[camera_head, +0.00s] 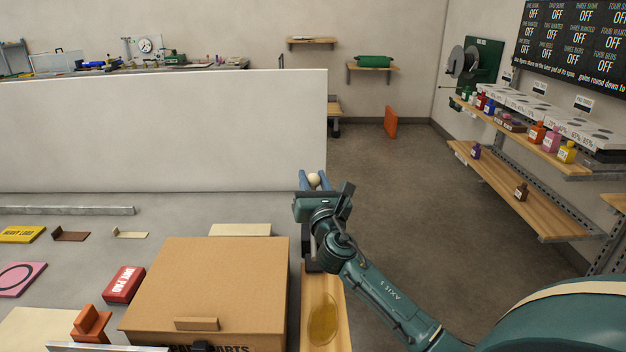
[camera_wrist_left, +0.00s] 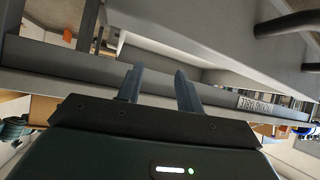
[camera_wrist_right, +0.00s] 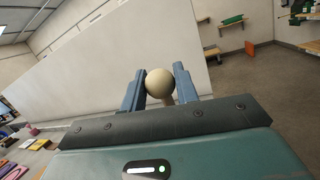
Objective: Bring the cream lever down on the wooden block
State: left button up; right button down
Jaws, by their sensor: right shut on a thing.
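The cream lever's round knob (camera_wrist_right: 159,82) sits between the blue fingers of my right gripper (camera_wrist_right: 158,88) in the right wrist view. My right gripper is shut on it. In the head view the knob (camera_head: 314,180) shows at the tips of my right gripper (camera_head: 315,179), near the table's right edge. The lever's lower part is mostly hidden behind the gripper. I cannot make out the wooden block for certain. My left gripper (camera_wrist_left: 159,88) shows only in the left wrist view, with its fingers apart and nothing between them.
A cardboard box (camera_head: 210,285) stands left of my right arm. A wooden board (camera_head: 338,300) with an amber oval patch lies below the gripper. A white partition (camera_head: 160,135) stands behind. Shelves with bottles (camera_head: 537,133) line the right wall. Grey beams (camera_wrist_left: 180,80) are close to my left gripper.

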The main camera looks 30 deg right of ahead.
jog(key=shift+a+f, duration=0.2)
jog(key=c, duration=1.5)
grip_release()
pick_arm(q)
jog(key=shift+s, duration=0.15)
pick_arm(e)
jog(key=o, duration=0.3)
jog(key=shift+s+r, duration=0.2)
jog(key=shift+s, duration=0.05)
jog(key=shift+o, duration=0.6)
jog(key=shift+w, duration=0.1)
jog(key=shift+d, duration=0.1)
pick_arm(q)
jog(key=shift+w+d+f+b, duration=0.15)
jog(key=shift+w+d+b, duration=0.1)
jog(key=shift+b, duration=0.6)
jog(key=shift+d+r+t, duration=0.1)
jog(key=shift+r+t, duration=0.15)
jog(key=shift+t, duration=0.05)
pick_arm(e)
jog(key=v, duration=1.3)
